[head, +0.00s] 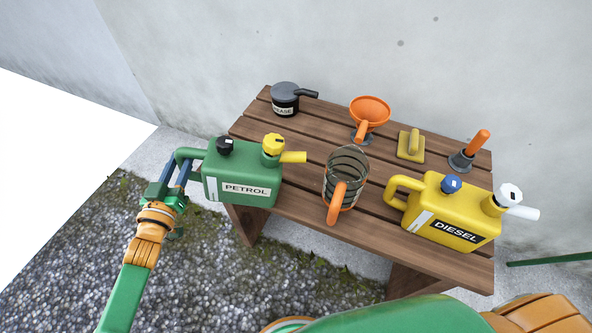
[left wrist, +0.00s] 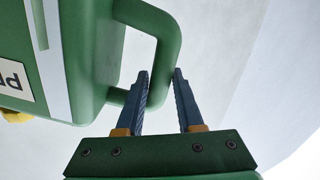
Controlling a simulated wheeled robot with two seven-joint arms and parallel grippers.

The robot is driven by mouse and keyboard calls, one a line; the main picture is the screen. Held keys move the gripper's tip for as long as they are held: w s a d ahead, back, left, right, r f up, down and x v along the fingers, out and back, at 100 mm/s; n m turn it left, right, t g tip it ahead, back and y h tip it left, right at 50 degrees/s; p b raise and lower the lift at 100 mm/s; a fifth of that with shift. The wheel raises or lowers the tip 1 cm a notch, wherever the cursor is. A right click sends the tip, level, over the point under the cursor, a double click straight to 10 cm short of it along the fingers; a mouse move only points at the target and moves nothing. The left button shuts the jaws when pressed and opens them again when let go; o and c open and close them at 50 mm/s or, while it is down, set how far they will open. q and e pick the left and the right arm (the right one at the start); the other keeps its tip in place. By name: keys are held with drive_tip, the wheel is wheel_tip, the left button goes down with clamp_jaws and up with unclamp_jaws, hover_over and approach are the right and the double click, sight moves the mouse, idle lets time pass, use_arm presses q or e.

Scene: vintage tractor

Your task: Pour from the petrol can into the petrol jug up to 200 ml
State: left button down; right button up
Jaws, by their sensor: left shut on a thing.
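The green petrol can (head: 240,187), with a black cap, a yellow cap and a yellow spout pointing right, is upright at the bench's left end. Its left side shows past the bench edge; I cannot tell whether it touches the bench. My left gripper (head: 184,170) is shut on the can's rear handle, and the left wrist view shows the handle (left wrist: 168,45) between the fingertips. The clear ringed petrol jug (head: 346,163), with an orange handle towards me, stands right of the spout, apart from it. I see no liquid in it. My right gripper is out of view.
The wooden bench (head: 300,205) also bears a grease pot (head: 285,99), an orange funnel (head: 370,109), a yellow float-like block (head: 411,147), an orange-handled tool (head: 470,153) and a yellow diesel can (head: 430,212) right of the jug. A wall stands behind.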

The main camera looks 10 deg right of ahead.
sight(211, 157)
use_arm(q)
drive_tip(key=shift+d+r, duration=0.1)
drive_tip(key=shift+d, duration=0.05)
idle(0.5)
drive_tip(key=shift+s+d, duration=0.1)
drive_tip(key=shift+d, duration=0.25)
drive_tip(key=shift+s+d+r+p, duration=0.1)
drive_tip(key=shift+d+p, duration=0.35)
drive_tip(key=shift+d, duration=0.2)
drive_tip(key=shift+s+d+r, duration=0.1)
drive_tip(key=shift+s+d, duration=0.1)
drive_tip(key=shift+d, duration=0.8)
drive_tip(key=shift+d+p, duration=0.3)
drive_tip(key=shift+s+d+r, duration=0.1)
drive_tip(key=shift+s+d, duration=0.05)
drive_tip(key=shift+d, duration=0.45)
drive_tip(key=shift+s+d+r, duration=0.1)
drive_tip(key=shift+s+d, duration=0.05)
drive_tip(key=shift+d, duration=0.45)
drive_tip(key=shift+r+p, duration=0.45)
drive_tip(key=shift+p, duration=0.25)
drive_tip(key=shift+r+m+p, duration=1)
drive_tip(key=shift+r+p, duration=1.2)
drive_tip(key=shift+p, duration=0.1)
